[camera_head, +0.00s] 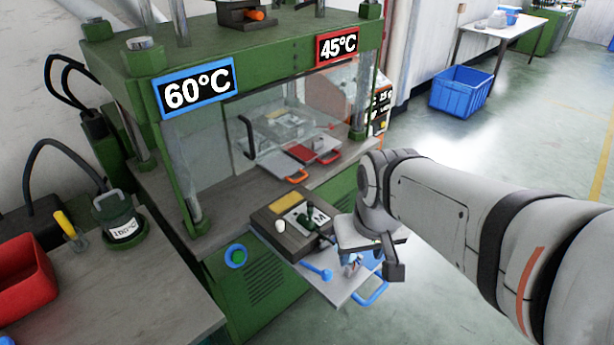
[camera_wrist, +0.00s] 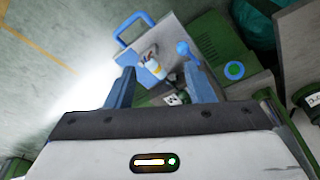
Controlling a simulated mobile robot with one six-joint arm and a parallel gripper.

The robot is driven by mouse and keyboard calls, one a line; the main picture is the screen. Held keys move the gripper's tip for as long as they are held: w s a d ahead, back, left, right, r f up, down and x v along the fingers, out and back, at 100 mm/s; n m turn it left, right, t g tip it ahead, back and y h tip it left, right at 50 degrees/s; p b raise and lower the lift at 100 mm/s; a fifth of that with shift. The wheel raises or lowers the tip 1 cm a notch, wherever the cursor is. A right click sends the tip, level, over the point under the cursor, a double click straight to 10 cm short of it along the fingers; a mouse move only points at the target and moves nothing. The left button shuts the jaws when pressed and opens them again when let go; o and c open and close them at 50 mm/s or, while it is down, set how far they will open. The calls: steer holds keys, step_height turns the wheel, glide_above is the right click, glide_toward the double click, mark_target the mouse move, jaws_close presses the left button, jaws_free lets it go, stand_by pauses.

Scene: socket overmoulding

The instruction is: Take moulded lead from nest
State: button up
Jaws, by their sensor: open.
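The nest is a dark block (camera_head: 262,217) with a light plate on top, at the front of the green press. A small dark green piece (camera_head: 308,219) lies on that plate; it may be the moulded lead, but it is too small to tell. My gripper (camera_wrist: 160,72) is open, its two blue fingers apart with nothing held between them. In the head view my wrist hides most of the gripper, which is to the right of the nest, above a grey tray (camera_head: 338,292). In the wrist view the nest is partly hidden behind the fingers.
A side bench (camera_head: 110,300) holds a red bin (camera_head: 25,280) and a green pot (camera_head: 120,215).

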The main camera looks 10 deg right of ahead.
mark_target(325, 238)
steer(key=w+f+n+p, duration=0.1)
steer(key=w+f+n, duration=0.1)
steer(key=w, duration=0.2)
steer(key=w+f+n+g+p, duration=0.1)
steer(key=w+f+n+p, duration=0.1)
steer(key=w, duration=0.2)
steer(key=w+f+n+g+p, duration=0.1)
steer(key=w+f+n, duration=0.1)
steer(key=w, duration=0.2)
steer(key=shift+w+d+f+p, duration=0.2)
steer(key=shift+d+f+p, duration=0.1)
steer(key=shift+f+p, duration=0.1)
steer(key=shift+w+f+n, duration=0.1)
steer(key=shift+f+n, duration=0.2)
steer(key=shift+f, duration=0.05)
step_height(325, 238, down, 8)
steer(key=shift+d+r+p, duration=0.15)
steer(key=shift+r+p, duration=0.05)
steer(key=shift+p, duration=0.3)
jaws_close()
